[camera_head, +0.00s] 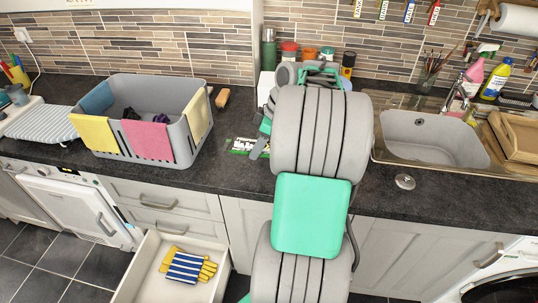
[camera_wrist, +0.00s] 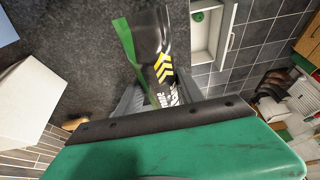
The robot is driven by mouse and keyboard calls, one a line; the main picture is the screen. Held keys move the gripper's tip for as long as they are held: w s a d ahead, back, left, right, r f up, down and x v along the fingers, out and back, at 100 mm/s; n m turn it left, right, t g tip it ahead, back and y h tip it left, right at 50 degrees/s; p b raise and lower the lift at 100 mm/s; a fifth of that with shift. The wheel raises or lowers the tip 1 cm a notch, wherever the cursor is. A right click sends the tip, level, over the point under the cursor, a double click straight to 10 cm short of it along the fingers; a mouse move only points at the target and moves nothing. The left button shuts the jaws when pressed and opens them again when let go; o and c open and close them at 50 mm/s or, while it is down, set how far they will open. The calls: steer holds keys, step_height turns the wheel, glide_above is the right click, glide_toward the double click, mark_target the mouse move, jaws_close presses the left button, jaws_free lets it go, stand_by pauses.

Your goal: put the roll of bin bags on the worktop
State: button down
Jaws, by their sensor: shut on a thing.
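The roll of bin bags (camera_wrist: 153,45) is black, with yellow chevrons and white lettering on its wrap and a green strip along one side. My gripper (camera_wrist: 155,98) is shut on it, with one grey finger on each side. In the head view the roll's printed wrap (camera_head: 240,146) shows beside my gripper (camera_head: 259,148), over the dark worktop (camera_head: 235,182) near its front edge. My arm hides part of it. I cannot tell whether the roll touches the worktop or hangs just above it.
A grey laundry basket (camera_head: 187,148) with cloths over its rim stands left of the roll. A sink (camera_head: 435,140) is at the right. Jars and a flask (camera_head: 269,50) stand behind my arm. Below, an open drawer (camera_head: 135,265) holds striped gloves (camera_head: 187,266).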

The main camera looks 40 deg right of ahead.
glide_above(265, 165)
steer(key=s, duration=0.1)
steer(key=f, duration=0.5)
steer(key=shift+d+f+p, duration=0.25)
steer(key=shift+d+p, duration=0.1)
steer(key=shift+p, duration=0.05)
steer(key=shift+d+f+p, duration=0.1)
steer(key=shift+f+p, duration=0.45)
steer(key=shift+f, duration=1.25)
steer(key=shift+f, duration=0.1)
steer(key=c, duration=1.2)
jaws_free()
steer(key=shift+f, duration=0.1)
steer(key=o, duration=0.5)
